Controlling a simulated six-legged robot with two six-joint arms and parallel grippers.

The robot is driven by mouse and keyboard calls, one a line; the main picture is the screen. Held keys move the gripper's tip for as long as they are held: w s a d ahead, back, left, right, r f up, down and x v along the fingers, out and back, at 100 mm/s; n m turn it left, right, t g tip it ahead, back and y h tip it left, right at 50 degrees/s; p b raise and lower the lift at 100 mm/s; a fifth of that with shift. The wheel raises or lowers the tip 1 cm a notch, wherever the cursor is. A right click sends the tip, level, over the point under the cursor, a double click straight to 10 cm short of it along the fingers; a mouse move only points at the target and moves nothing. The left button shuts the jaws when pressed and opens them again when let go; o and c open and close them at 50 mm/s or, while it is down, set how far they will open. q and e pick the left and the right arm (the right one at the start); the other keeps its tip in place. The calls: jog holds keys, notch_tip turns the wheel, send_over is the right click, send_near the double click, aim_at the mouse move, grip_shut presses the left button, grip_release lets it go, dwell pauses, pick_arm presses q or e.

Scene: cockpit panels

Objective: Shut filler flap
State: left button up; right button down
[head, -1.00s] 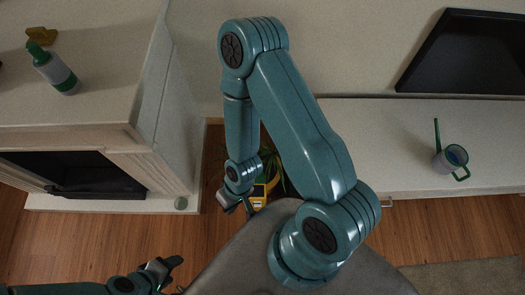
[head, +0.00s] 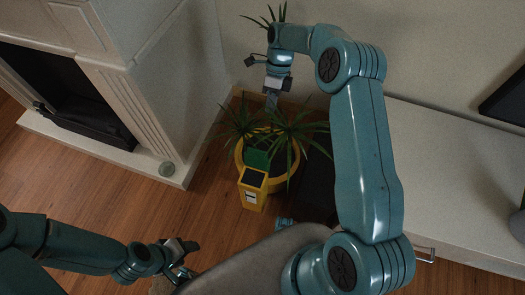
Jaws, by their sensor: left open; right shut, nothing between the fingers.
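A small yellow container (head: 252,196) stands on the wooden floor in front of the plant. A green flap (head: 257,158) stands raised at its back edge, and the dark top opening shows. I take this flap as the filler flap; no label names it. My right gripper (head: 271,101) is shut and empty, pointing down above and behind the flap in the picture, apart from it. My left gripper (head: 190,260) is open and empty, low on the left, away from the container.
A spiky plant in a yellow pot (head: 240,152) stands right behind the container. A pale cabinet (head: 455,165) is at right. Floor left of the container is clear.

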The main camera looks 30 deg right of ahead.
jog(key=b, duration=0.4)
send_near(257, 159)
jog(key=f, duration=0.3)
jog(key=shift+s, duration=0.35)
